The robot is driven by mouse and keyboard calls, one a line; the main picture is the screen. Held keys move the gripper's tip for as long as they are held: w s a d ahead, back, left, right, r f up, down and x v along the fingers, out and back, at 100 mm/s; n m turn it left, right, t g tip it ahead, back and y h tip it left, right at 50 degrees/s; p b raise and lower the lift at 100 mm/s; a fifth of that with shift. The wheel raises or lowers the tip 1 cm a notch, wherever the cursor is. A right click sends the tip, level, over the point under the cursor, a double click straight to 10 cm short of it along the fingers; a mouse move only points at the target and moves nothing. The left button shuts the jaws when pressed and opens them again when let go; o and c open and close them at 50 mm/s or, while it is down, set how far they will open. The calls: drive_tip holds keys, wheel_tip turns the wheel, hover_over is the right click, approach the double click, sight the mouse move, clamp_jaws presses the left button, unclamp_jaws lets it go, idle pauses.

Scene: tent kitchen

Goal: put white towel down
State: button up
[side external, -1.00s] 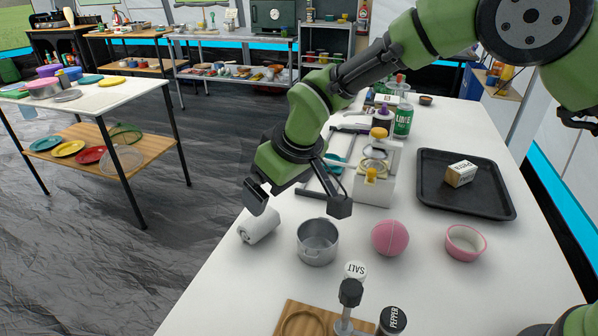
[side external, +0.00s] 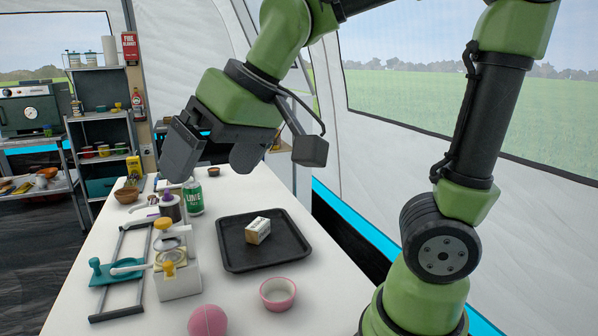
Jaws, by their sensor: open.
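My gripper (side external: 215,155) hangs high at upper centre left, above the far part of the white table. Its dark fingers are apart and I see nothing held between them. No white towel is in view on the visible part of the table. The earlier picture has a white roll lying beside a small metal pot; that part of the table is now out of the frame.
A black tray (side external: 232,263) with a small carton (side external: 257,230) lies on the white table (side external: 130,312). A pink bowl (side external: 277,294), a pink ball (side external: 208,321), a white and yellow device (side external: 177,265), a teal-handled frame (side external: 121,268) and a green can (side external: 193,197) stand around it.

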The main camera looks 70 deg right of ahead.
drive_tip(key=s+d+f+m+t, duration=0.1)
drive_tip(key=s+d+m, duration=0.1)
drive_tip(key=s, duration=0.8)
drive_tip(key=shift+d, duration=0.25)
drive_tip(key=shift+f, duration=0.1)
idle(0.4)
